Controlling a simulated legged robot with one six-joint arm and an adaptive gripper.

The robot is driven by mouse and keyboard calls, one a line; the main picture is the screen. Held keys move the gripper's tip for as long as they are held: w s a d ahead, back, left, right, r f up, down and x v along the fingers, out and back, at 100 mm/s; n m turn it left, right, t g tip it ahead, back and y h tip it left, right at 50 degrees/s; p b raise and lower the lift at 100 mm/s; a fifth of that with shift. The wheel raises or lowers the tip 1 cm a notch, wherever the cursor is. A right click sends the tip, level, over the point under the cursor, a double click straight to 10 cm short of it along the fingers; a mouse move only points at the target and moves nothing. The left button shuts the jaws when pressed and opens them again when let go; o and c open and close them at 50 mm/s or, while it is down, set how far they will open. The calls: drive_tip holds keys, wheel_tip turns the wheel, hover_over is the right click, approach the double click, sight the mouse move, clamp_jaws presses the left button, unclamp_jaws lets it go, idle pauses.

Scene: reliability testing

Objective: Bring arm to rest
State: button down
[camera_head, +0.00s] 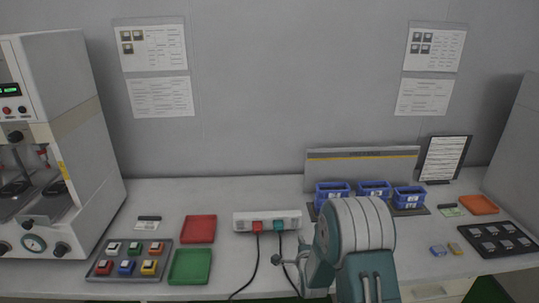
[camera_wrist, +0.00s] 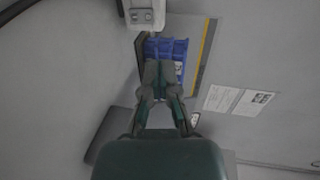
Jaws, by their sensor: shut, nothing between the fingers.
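My arm (camera_head: 355,250) shows in the head view at the centre right, a teal and light grey link in front of the bench. My gripper (camera_wrist: 160,68) shows in the wrist view with its fingertips together and nothing between them. Beyond the fingertips in that view is a blue bin (camera_wrist: 172,50), partly hidden by the fingers. I cannot tell whether they touch. The fingertips are not clearly visible in the head view.
Blue bins (camera_head: 374,189) stand behind my arm. A white power strip (camera_head: 267,221) with two plugs and hanging cables is left of it. Red (camera_head: 199,229) and green (camera_head: 190,266) trays and a test machine (camera_head: 60,140) are further left. A black tray (camera_head: 499,240) lies right.

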drive_tip(key=s+r+n+g, duration=0.2)
drive_tip(key=s+r+n, duration=0.3)
drive_tip(key=r, duration=0.4)
drive_tip(key=s+r+n+g, duration=0.35)
drive_tip(key=s+r, duration=0.35)
drive_tip(key=r, duration=0.3)
drive_tip(key=s+r+n+g, duration=0.2)
drive_tip(key=s+n, duration=0.2)
drive_tip(key=s, duration=0.9)
drive_tip(key=s+r+n+g, duration=0.2)
drive_tip(key=s+n, duration=0.3)
drive_tip(key=s, duration=0.9)
drive_tip(key=shift+s+d+r, duration=0.25)
drive_tip(key=shift+d+r, duration=0.1)
drive_tip(key=shift+r, duration=0.35)
